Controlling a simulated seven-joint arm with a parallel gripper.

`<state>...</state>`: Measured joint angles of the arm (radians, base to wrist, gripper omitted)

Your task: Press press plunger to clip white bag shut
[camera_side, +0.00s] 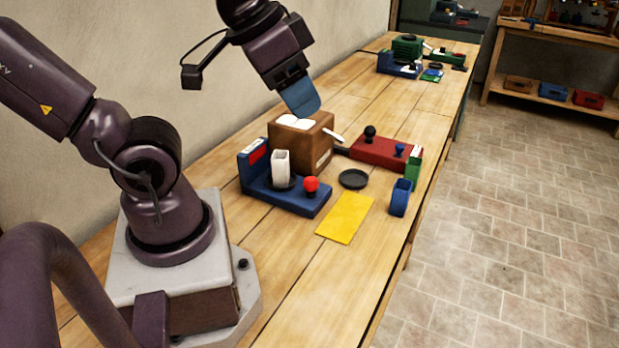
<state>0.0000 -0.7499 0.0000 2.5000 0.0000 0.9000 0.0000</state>
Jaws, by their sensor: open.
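A white upright piece, which looks like the white bag (281,167), stands on a blue L-shaped base (290,200) in the middle of the bench. A red-knobbed plunger (311,187) rises from the base's right end, beside the bag and apart from it. My gripper (304,108) has blue fingers pointing down, above and behind the base, over a brown box (314,147). It is open and holds nothing that I can see. The gap between its fingers is hidden from this side.
White pieces lie on the brown box's top. A red fixture (385,154) with black and blue knobs is to its right. A black dish (353,179), yellow mat (345,218), blue holder (400,198) and green holder (414,168) sit near the bench's right edge.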

